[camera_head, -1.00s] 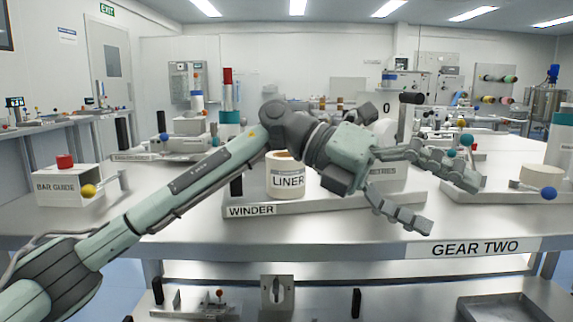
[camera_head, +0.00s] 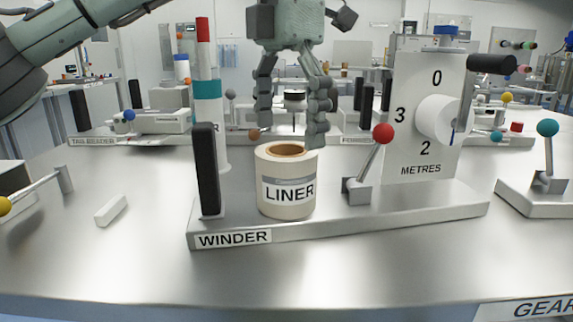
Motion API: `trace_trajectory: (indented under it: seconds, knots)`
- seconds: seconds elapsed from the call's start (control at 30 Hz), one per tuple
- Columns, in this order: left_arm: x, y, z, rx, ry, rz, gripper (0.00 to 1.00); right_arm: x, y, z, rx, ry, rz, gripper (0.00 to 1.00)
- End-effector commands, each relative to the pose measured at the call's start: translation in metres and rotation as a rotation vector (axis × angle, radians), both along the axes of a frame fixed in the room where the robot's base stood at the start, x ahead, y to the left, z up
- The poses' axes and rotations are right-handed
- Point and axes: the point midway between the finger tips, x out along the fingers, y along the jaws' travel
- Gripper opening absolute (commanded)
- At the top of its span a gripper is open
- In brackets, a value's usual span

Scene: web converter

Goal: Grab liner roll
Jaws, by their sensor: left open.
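The liner roll (camera_head: 287,208) is a cream cylinder with a brown core and a "LINER" label. It stands upright on the metal base of the winder (camera_head: 350,224). My left gripper (camera_head: 295,138) points down from above, its fingers apart, one on each side of the space over the roll. Its fingertips appear near the height of the roll's top; whether the right one overlaps or touches the rim is unclear. The gripper is open and holds nothing. My right gripper is not in view.
A black upright post (camera_head: 207,172) stands left of the roll. A red-knobbed lever (camera_head: 372,165) and the metres counter (camera_head: 423,122) stand to its right. A white block (camera_head: 111,211) lies on the table at left. The table front is clear.

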Motion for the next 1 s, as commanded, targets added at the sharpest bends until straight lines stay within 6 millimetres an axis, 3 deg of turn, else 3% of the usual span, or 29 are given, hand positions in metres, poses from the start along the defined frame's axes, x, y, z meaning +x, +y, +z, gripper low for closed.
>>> trace_trajectory:
  seconds: [0.37,0.6,0.9,1.0]
  knots:
    - [0.000,0.000,-0.037,-0.001,0.002,-0.001,0.93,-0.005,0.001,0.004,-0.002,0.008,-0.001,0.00]
    - [0.000,0.001,-0.071,-0.002,0.003,-0.002,0.93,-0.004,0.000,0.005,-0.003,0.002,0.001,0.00]
    - [0.000,0.000,-0.078,-0.002,0.000,-0.001,0.93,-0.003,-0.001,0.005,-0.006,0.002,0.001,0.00]
    - [0.000,0.000,-0.078,-0.002,0.000,-0.001,0.83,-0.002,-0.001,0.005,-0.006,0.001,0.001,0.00]
